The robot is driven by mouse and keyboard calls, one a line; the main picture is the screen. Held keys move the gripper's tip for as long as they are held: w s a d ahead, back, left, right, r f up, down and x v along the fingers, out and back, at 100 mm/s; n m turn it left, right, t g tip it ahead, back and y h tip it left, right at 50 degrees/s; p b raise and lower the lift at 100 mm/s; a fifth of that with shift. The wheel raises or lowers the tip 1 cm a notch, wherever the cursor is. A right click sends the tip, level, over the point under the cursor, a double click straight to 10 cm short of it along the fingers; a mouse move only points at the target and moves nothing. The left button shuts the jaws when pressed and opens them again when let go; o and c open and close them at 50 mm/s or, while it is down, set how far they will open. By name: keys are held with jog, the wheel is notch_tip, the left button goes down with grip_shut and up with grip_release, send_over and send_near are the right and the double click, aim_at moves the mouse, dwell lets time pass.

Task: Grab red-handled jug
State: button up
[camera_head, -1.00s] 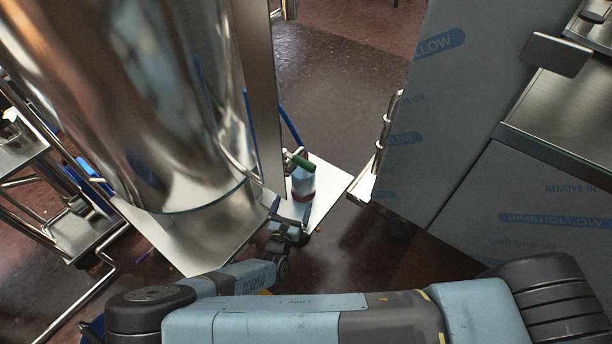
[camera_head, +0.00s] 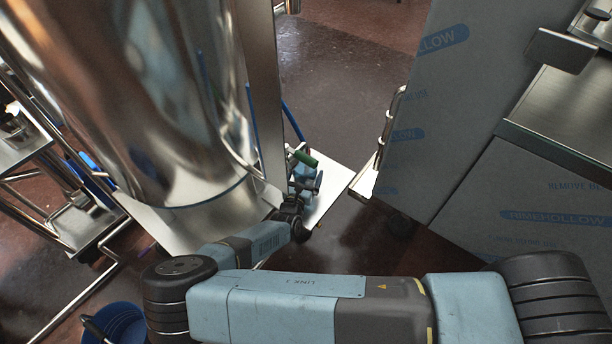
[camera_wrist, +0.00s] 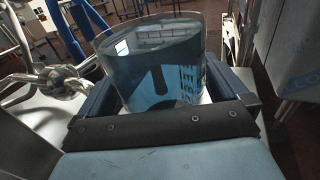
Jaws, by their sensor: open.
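A clear jug (camera_wrist: 155,65) with dark measuring marks stands upright in the wrist view, looking bluish. It sits between the two fingers of my gripper (camera_wrist: 160,88), one on each side. My gripper is open around it; I cannot tell whether either finger touches it. In the head view my gripper (camera_head: 303,186) is at the jug's place on a white platform (camera_head: 330,185), and my arm mostly hides the jug. No red handle can be made out now.
A film-wrapped cabinet (camera_head: 440,110) is at right. A blue bucket (camera_head: 120,326) and a steel rack (camera_head: 65,205) are at left.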

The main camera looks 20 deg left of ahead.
jog(key=shift+w, duration=0.35)
jog(key=shift+c, duration=0.5)
jog(key=c, duration=1.3)
jog(key=shift+o, duration=0.2)
jog(key=shift+r, duration=0.1)
